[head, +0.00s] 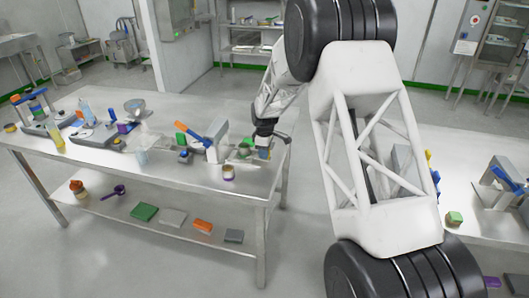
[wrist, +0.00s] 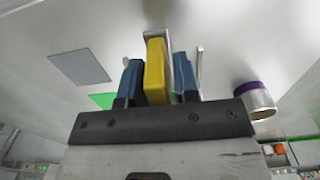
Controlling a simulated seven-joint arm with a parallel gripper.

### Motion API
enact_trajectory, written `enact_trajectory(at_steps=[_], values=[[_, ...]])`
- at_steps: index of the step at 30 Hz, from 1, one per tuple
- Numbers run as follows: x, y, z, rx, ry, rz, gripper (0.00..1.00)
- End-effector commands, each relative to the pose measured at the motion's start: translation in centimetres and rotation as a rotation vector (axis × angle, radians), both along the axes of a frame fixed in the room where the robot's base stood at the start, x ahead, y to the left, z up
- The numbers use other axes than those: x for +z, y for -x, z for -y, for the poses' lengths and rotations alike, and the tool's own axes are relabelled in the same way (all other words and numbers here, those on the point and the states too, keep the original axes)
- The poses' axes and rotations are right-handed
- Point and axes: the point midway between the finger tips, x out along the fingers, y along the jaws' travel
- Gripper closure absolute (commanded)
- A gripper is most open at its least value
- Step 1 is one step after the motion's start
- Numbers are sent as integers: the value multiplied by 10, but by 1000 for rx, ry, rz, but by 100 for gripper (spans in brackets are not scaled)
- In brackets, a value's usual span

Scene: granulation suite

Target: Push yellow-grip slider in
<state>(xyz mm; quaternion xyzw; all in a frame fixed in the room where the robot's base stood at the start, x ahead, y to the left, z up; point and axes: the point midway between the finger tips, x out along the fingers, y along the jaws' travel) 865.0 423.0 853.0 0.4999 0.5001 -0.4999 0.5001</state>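The yellow grip (wrist: 155,70) of the slider shows upright in the wrist view, standing between the two blue fingers of my gripper (wrist: 159,80). The left finger is very close to it or touching. A narrow gap shows between the grip and the right finger. A thin metal piece (wrist: 199,65) stands behind on the right; how it joins the slider is hidden. In the head view my gripper (head: 264,142) points down over the right end of the steel table (head: 190,180). The slider's body is mostly hidden there, so its travel cannot be read.
A purple-rimmed white cup (wrist: 258,102) stands right of my fingers, and a grey plate (wrist: 80,63) lies to the left. In the head view, a blue-handled device (head: 205,138) stands left of my gripper. A lower shelf (head: 160,215) holds several blocks.

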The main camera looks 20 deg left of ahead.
Motion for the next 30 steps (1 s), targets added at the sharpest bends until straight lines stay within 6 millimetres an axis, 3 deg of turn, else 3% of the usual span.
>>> enact_trajectory(at_steps=[1, 5, 16, 20, 30], values=[[0, 0, 0, 0, 0, 0, 79], [0, 0, 0, 0, 0, 0, 99], [0, 0, -8, 1, 0, 0, 100], [0, 0, -29, 3, -1, 1, 100], [0, 0, -105, 3, -1, 1, 100]])
